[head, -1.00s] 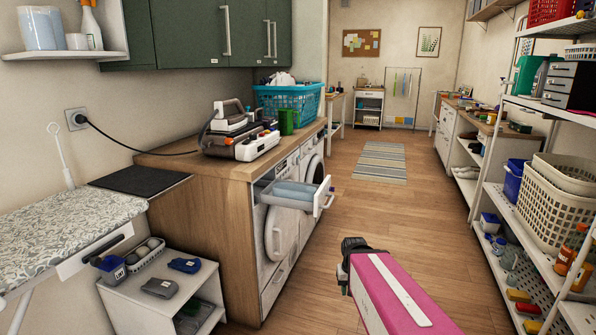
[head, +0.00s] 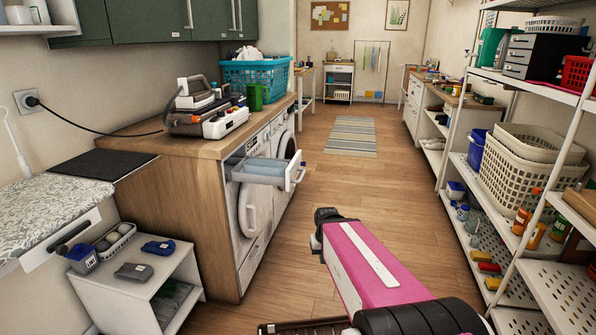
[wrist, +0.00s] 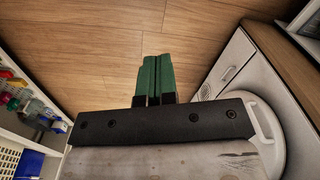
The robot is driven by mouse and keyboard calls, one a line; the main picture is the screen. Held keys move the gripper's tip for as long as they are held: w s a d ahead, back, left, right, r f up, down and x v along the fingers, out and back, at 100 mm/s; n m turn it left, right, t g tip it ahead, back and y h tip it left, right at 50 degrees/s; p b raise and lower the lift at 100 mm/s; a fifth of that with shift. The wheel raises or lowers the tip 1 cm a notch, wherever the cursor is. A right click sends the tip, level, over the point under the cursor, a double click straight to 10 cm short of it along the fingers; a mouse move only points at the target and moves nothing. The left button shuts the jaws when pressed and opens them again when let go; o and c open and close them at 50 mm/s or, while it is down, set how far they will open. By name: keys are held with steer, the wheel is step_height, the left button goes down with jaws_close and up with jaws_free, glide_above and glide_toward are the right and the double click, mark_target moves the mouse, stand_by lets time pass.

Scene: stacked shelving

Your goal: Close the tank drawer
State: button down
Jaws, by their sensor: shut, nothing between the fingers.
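The tank drawer (head: 294,171) is pulled out from the upper front of the nearer white machine (head: 250,205) in the head view. It has a white front with a handle and a pale blue tank (head: 264,167) inside. My pink arm is to the right of the drawer and lower in the picture, apart from it. In the wrist view my gripper (wrist: 154,76) has its green fingers together with nothing between them, above the wood floor. A white machine front with a round door rim (wrist: 268,135) shows at right there. The drawer is not clearly visible in the wrist view.
A wooden counter (head: 165,150) over the machines holds an appliance and a blue basket (head: 255,82). A small white shelf unit (head: 150,265) stands at lower left. White shelving (head: 520,262) lines the right side. The wood aisle between is clear, with a striped rug (head: 351,136) farther back.

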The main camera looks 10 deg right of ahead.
steer(key=w+r+m+t+y, duration=0.1)
steer(key=w+r+m+y, duration=0.25)
steer(key=w+r, duration=0.9)
steer(key=t+y, duration=0.2)
steer(key=y, duration=0.3)
glide_toward(294, 177)
steer(key=x, duration=0.4)
steer(key=s+x, duration=0.1)
steer(key=x, duration=0.1)
steer(key=shift+w+a+f, duration=0.1)
steer(key=shift+a+f, duration=0.1)
steer(key=shift+a, duration=0.1)
steer(key=shift+a, duration=0.1)
